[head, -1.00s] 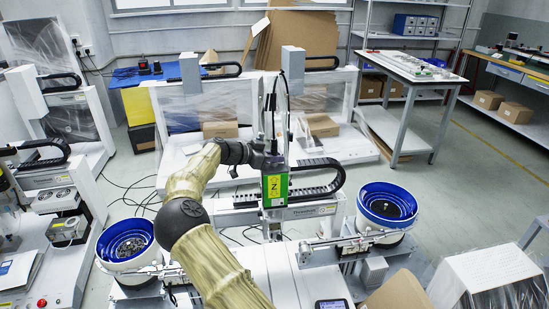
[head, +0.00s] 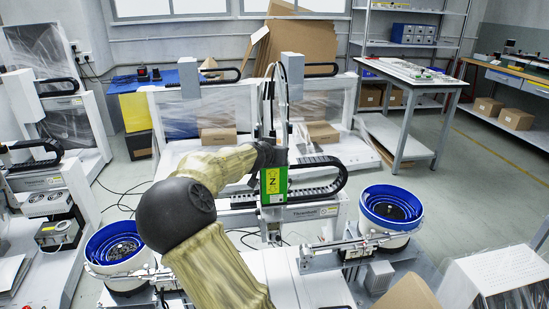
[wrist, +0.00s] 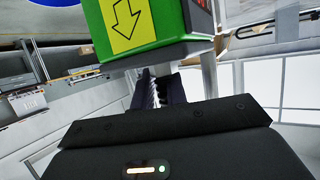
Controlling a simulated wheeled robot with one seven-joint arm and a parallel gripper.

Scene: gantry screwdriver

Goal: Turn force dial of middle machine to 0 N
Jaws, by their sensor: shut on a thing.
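The middle machine's gantry carries a green block with a yellow label (head: 273,183) marked Z. The same green block fills the top of the wrist view (wrist: 150,28), with a yellow arrow label. My gripper (wrist: 158,88) is just under and in front of it, its dark serrated fingers shut close together. They hold a small part at the block's underside, which fits the force dial, but fingers and block hide it. No dial scale or number can be read. In the head view my arm reaches in from the front, and my gripper is hidden at the block.
Blue-rimmed feeder bowls stand left (head: 120,246) and right (head: 391,207) of the machine. A black cable chain (head: 320,180) curves behind the block. A metal rail (head: 350,246) runs to the right bowl. Cardboard (head: 408,293) stands at the front right.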

